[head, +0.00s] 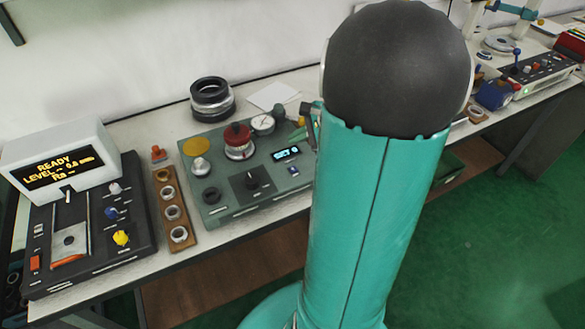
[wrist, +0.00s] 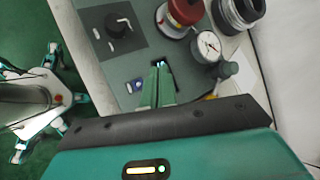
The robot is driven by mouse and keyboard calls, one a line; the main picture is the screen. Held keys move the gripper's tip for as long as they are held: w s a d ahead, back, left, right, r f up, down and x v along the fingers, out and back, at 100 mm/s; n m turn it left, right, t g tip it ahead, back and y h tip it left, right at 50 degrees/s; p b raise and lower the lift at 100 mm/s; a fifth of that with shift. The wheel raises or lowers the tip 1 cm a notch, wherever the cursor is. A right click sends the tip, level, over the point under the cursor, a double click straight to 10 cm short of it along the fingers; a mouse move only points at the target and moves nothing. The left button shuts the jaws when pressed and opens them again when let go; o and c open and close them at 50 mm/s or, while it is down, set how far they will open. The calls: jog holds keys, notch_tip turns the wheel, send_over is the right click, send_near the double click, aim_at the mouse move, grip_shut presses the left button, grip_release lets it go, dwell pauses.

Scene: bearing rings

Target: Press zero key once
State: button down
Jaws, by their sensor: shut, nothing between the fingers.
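The green-grey instrument box (head: 225,208) stands on the bench in the head view. It has a small lit display (head: 286,154) whose text reads roughly "SET 0". A small blue key (head: 293,171) sits below the display; its label is too small to read. In the wrist view the blue key (wrist: 137,85) lies just left of my gripper (wrist: 160,66). The gripper's two thin green fingers are together and empty, pointing at the display area and covering part of it. They appear above the panel; I cannot tell the height. My arm hides most of the gripper in the head view.
A dial gauge (wrist: 207,46), a red-topped ring stack (head: 238,140) and a black knob (head: 252,180) are close by on the box. Black rings (head: 211,100) stand behind. A wooden ring rack (head: 172,205) and a readout unit (head: 62,165) showing "READY" stand left.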

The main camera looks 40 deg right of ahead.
aim_at(297, 170)
jog(key=shift+f, duration=4.4)
jog(key=shift+f, duration=0.4)
jog(key=shift+f, duration=0.3)
jog(key=shift+r, duration=0.75)
jog(key=shift+r, duration=2.5)
jog(key=shift+a, duration=0.1)
